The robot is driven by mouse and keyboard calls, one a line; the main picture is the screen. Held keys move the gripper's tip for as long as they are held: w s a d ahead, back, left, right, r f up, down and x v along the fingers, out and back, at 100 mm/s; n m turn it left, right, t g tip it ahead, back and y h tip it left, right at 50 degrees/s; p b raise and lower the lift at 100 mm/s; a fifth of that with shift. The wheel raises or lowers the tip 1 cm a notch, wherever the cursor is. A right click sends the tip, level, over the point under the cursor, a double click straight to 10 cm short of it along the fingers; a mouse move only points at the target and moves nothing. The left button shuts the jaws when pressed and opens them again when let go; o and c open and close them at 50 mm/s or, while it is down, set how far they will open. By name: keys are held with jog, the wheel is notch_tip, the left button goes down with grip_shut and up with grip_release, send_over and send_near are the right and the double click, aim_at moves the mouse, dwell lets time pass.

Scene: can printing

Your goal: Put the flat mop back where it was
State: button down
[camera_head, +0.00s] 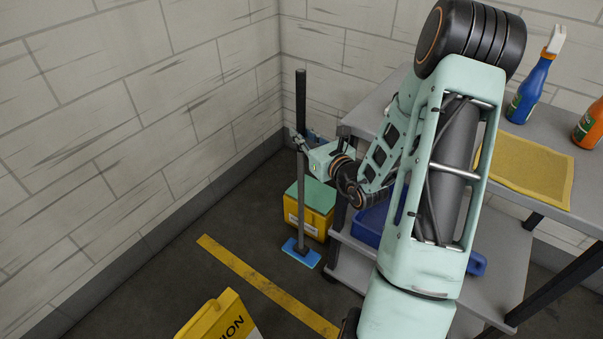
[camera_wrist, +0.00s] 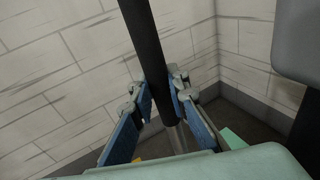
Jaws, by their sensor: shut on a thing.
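The flat mop (camera_head: 301,210) stands about upright in the head view, with a black upper grip, a grey pole and a flat blue head (camera_head: 301,253) low down by the floor. I cannot tell if the head touches the floor. My gripper (camera_head: 300,140) is shut on the pole in its upper part. In the wrist view the mop's black grip (camera_wrist: 145,45) passes between the blue finger pads of my gripper (camera_wrist: 160,112). The mop's head is hidden there.
A grey shelf table (camera_head: 517,141) is to the right, with bottles and a yellow cloth (camera_head: 527,169). A yellow caution sign (camera_head: 221,318) stands in front. Walls meet in the corner behind.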

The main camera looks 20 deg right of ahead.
aim_at(303, 168)
notch_tip(303, 168, down, 12)
jog(key=b, duration=0.4)
jog(key=c, duration=2.3)
grip_release()
jog(key=shift+f, duration=0.2)
jog(key=o, duration=0.4)
jog(key=shift+r, duration=0.1)
jog(key=shift+s+r, duration=0.1)
jog(key=shift+r, duration=0.05)
jog(key=s, duration=0.4)
jog(key=s+d+p, duration=0.1)
jog(key=s, duration=0.2)
jog(key=s+r+p, duration=0.1)
jog(key=s, duration=0.3)
jog(key=shift+s+d+r, duration=0.1)
jog(key=shift+s+d, duration=0.25)
jog(key=shift+d, duration=0.05)
